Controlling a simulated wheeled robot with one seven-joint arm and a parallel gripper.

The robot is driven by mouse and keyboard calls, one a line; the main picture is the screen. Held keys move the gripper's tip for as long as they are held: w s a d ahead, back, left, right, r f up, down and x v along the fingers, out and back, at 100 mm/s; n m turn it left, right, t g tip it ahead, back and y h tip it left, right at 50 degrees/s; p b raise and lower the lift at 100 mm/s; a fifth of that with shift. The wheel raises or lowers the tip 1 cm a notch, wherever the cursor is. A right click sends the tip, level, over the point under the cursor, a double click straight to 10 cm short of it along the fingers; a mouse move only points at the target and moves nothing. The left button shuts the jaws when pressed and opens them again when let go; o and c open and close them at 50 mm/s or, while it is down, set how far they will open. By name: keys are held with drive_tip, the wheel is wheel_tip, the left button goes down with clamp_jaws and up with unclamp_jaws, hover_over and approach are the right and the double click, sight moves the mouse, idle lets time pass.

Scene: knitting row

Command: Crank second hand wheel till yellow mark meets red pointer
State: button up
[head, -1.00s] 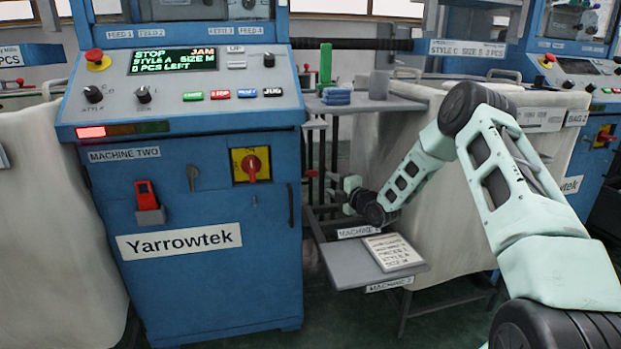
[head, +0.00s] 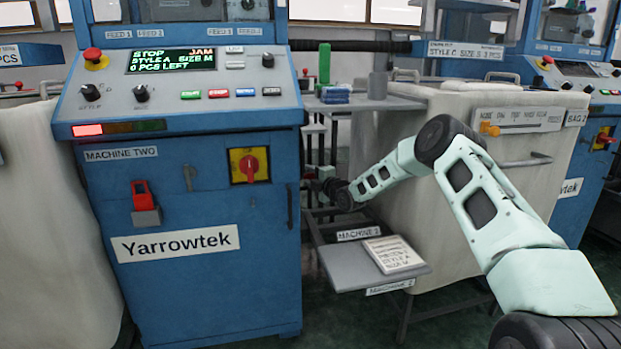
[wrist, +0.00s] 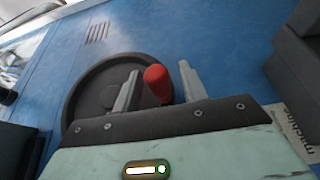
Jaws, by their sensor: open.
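A black hand wheel (wrist: 84,98) sits on a blue machine side in the wrist view, with a red crank knob (wrist: 157,84) standing out from it. My gripper (wrist: 158,70) is open, with one finger on each side of the red knob; I cannot tell whether either finger touches it. In the head view my gripper (head: 318,181) is at the right side of machine two (head: 205,200), partly hidden by that machine's edge. I cannot make out a yellow mark or a red pointer in any view; my gripper covers part of the wheel.
Machine two's display (head: 170,60) reads STOP, JAM, and a red lamp (head: 88,130) is lit. A grey shelf (head: 350,268) with a note card (head: 395,254) juts out below my forearm. A cloth-covered bin (head: 450,180) stands to the right.

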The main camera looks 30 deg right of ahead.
clamp_jaws()
